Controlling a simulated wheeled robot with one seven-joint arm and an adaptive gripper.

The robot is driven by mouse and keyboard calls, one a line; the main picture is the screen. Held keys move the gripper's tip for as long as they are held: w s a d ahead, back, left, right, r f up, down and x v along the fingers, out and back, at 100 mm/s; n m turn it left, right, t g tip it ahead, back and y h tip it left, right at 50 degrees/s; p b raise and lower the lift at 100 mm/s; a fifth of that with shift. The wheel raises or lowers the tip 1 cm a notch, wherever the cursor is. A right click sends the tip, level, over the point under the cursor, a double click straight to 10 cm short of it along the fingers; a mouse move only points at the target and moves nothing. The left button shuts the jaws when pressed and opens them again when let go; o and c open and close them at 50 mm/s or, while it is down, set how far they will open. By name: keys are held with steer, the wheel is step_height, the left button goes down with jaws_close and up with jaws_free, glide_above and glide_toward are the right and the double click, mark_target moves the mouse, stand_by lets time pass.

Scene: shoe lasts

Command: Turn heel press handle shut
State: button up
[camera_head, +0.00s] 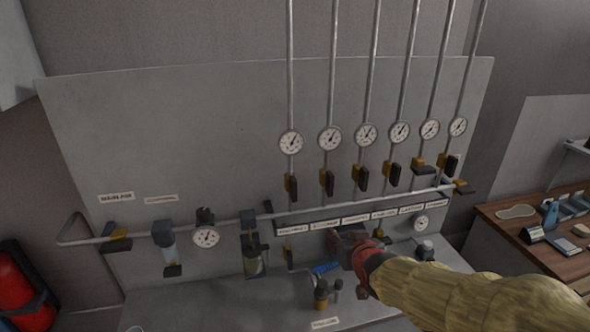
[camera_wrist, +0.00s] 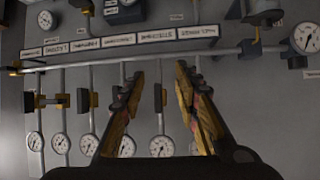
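Several valves with dark handles and brass bodies hang under round gauges on the grey panel. The labels (camera_head: 341,222) on the strip below them are too small to read surely, so I cannot tell which handle is the heel press one. My gripper (camera_wrist: 157,78) is open, its two yellowish fingers spread wide. In the wrist view a dark handle (camera_wrist: 160,97) shows between the fingers, apparently beyond them and untouched. In the head view my gripper (camera_head: 349,240) is in front of the label strip, below the row of valve handles, such as the handle (camera_head: 363,179), and partly hides the panel there.
A horizontal pipe (camera_head: 140,236) runs across the panel, with a filter (camera_head: 168,245), a gauge (camera_head: 205,237) and a lubricator bowl (camera_head: 253,260). A small brass fitting (camera_head: 321,295) stands on the ledge below. A wooden bench (camera_head: 515,235) with tools stands right.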

mark_target(295, 191)
steer(key=shift+w+a+r+n+t+y+p, duration=0.25)
steer(key=shift+w+a+r+t+y+p, duration=0.5)
steer(key=shift+w+a+p, duration=1.8)
steer(key=shift+w+a+r+n+t+y+p, duration=0.25)
steer(key=shift+w+a+t+p, duration=1.25)
steer(key=shift+w, duration=1.8)
steer(key=shift+w+a+r+n+t+y+p, duration=0.2)
steer(key=shift+w+a+r+t+y+p, duration=0.3)
steer(key=shift+w+a+p, duration=2.15)
steer(key=shift+w+f, duration=0.1)
steer(key=shift+w, duration=0.1)
steer(key=c, duration=0.3)
jaws_close()
